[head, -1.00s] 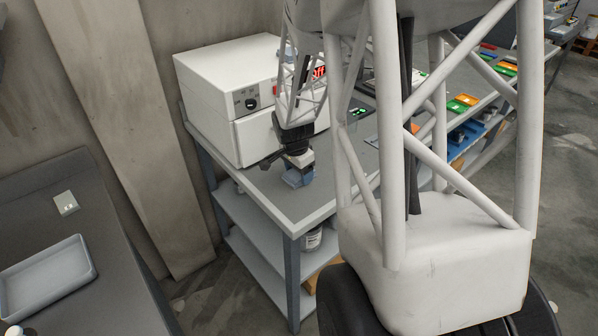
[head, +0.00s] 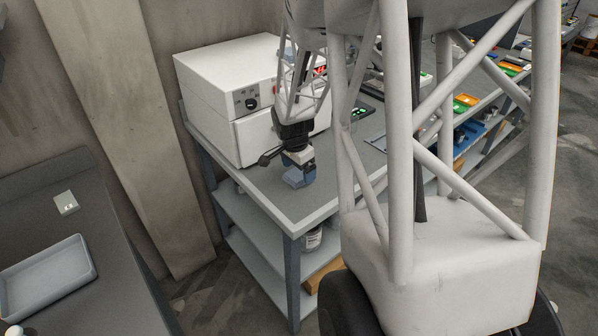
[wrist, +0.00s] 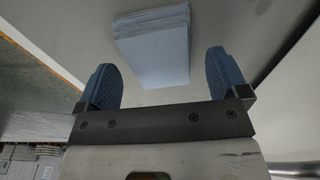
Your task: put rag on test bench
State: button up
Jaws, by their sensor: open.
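A folded pale blue rag (wrist: 153,42) lies on a plain grey surface in the wrist view. My gripper (wrist: 161,64) is open, with its blue fingers on either side of the rag's near part. Gaps show between rag and fingers. In the head view my gripper (head: 299,176) is low over the near part of a grey bench (head: 281,205), in front of a white oven-like box. A small blue patch shows at the fingers there, and I cannot tell rag from fingers in it. No label shows that this bench is the test bench.
The white box (head: 208,85) with a knob stands close behind my gripper. Colored bins (head: 466,100) stand farther right. A separate dark counter with a grey tray (head: 50,275) is at the left. The bench's front corner is clear.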

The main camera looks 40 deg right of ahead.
aim_at(295, 176)
notch_tip(295, 176, up, 11)
jog(key=a, duration=0.1)
jog(key=shift+a+f, duration=0.15)
jog(key=shift+f, duration=0.05)
dwell(0.7)
jog(key=s+a+r+n+t, duration=0.1)
jog(key=s+a+r+n, duration=0.3)
jog(key=a, duration=0.4)
jog(key=s+a+r+n, duration=0.4)
jog(key=a+n, duration=0.1)
jog(key=a, duration=0.4)
jog(key=s+a+r+n+t+y, duration=0.1)
jog(key=s+a+r+n, duration=0.1)
jog(key=s+a+n, duration=0.6)
jog(key=s+a, duration=0.3)
jog(key=s, duration=0.1)
jog(key=shift+s+r+n+t, duration=0.25)
jog(key=shift+r+n+t, duration=0.05)
jog(key=shift+r+n, duration=0.1)
